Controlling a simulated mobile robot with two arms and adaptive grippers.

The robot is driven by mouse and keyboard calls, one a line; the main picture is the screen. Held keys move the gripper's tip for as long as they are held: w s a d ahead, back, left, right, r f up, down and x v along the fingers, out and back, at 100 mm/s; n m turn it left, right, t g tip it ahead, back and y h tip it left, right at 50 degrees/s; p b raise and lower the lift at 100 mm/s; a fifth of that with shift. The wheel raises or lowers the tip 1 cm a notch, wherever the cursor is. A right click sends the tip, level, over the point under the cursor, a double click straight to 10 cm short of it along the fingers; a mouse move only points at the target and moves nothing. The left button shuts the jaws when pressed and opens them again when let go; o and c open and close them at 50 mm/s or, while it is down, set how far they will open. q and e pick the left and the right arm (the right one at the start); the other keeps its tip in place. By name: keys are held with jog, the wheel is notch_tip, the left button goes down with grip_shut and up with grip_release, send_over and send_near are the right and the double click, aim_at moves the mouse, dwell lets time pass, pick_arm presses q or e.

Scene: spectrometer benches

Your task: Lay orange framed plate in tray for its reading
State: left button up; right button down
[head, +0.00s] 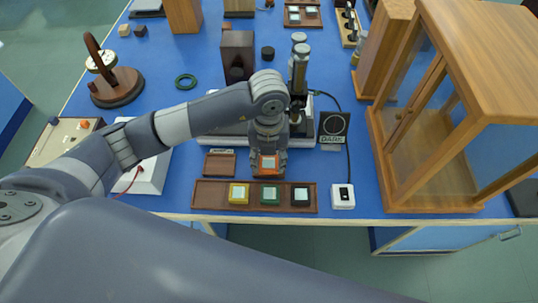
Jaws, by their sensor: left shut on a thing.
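The orange framed plate (268,164) has a pale middle and is in my left gripper (266,154), which is shut on it. The gripper points down and holds the plate just behind a long brown wooden rack (213,196). The rack holds a yellow framed plate (238,194), a green framed plate (270,195) and a black framed plate (301,197). A small brown tray (219,163) lies to the left of the gripper and looks empty. I cannot tell whether the orange plate touches anything beneath it. My right gripper is not in view.
A white switch box (342,197) stands right of the rack, near the bench's front edge. A glass-sided wooden cabinet (440,110) fills the right. Behind my gripper stands an instrument with upright metal cylinders (299,65).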

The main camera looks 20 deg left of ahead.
aim_at(269, 159)
pick_arm(q)
jog(key=shift+w+a+f, duration=0.1)
jog(key=shift+w+a, duration=0.05)
jog(key=shift+w, duration=0.4)
jog(key=shift+w+a+f, duration=0.1)
jog(key=shift+w+a, duration=0.05)
jog(key=shift+w, duration=0.4)
notch_tip(269, 159, down, 3)
jog(key=shift+s+r+p, duration=0.1)
jog(key=shift+r+p, duration=0.05)
jog(key=shift+p, duration=0.65)
jog(key=shift+f, duration=0.3)
jog(key=shift+f, duration=0.1)
jog(key=o, duration=0.6)
jog(key=shift+f, duration=0.1)
jog(key=o, duration=0.4)
